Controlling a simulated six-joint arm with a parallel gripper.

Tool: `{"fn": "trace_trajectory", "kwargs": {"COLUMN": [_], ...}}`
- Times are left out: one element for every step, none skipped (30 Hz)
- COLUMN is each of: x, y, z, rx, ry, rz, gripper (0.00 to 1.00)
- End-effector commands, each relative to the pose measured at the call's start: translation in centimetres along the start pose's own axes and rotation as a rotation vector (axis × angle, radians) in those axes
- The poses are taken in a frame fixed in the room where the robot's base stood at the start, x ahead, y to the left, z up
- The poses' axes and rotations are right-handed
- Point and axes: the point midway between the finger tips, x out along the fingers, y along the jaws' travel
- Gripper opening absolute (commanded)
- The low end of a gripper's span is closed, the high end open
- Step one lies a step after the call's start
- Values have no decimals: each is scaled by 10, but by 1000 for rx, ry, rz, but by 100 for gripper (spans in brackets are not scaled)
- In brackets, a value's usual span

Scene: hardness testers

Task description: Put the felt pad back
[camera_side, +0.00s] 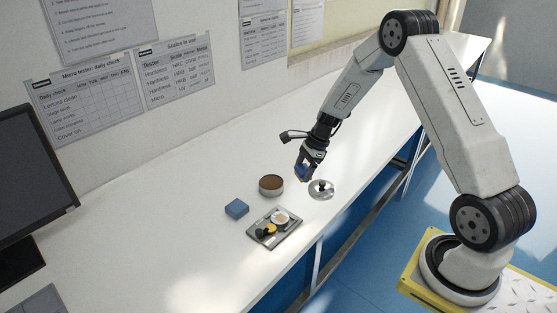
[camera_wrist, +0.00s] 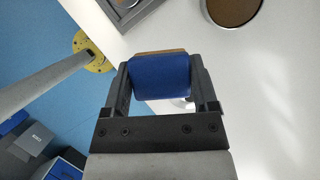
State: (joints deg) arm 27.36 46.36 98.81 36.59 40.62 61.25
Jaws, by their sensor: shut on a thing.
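My gripper (camera_side: 305,174) is shut on a blue block with a thin brown layer, which looks like the felt pad (camera_side: 302,176). It is held in the air above the white bench, near a round tin and a silver lid. In the wrist view my gripper (camera_wrist: 160,85) has one finger on each side of the felt pad (camera_wrist: 160,78), and the brown layer shows along its far edge. The pad hides part of the bench behind it.
The round tin (camera_side: 271,191) with a brown inside stands left of my gripper. The silver lid with a dark knob (camera_side: 321,189) lies near the bench's front edge. A grey tray (camera_side: 287,238) with small parts and a blue box (camera_side: 237,208) lie to the left. A monitor (camera_side: 30,180) stands far left.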

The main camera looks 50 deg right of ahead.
Motion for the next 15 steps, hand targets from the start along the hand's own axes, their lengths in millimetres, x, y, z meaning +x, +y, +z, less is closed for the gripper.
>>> {"fn": "trace_trajectory", "kwargs": {"x": [-4, -6, -8, -10, -12, -15, -16, -18, -20, -22, -24, -26, -28, -29, -30], "y": [-2, -3, -5, -6, -7, -9, -9, -10, -12, -12, -13, -14, -15, -15, -16], "z": [-4, -7, -10, -13, -16, -19, -22, -24, -28, -30, -33, -36, -38, -40, -43], "rx": [89, 144, 214, 266, 319, 385, 436, 482, 543, 589, 630, 685, 725, 759, 800], "ry": [0, 0, 0, 0, 0, 1, 0, 0, 1, 0, 1, 1, 0, 1, 1], "rz": [-39, -61, -91, -113, -136, -164, -184, -204, -230, -250, -267, -290, -307, -320, -338], "gripper": [29, 29, 29, 29, 29, 29, 29, 29, 29, 29, 29, 29, 29, 29, 29]}}
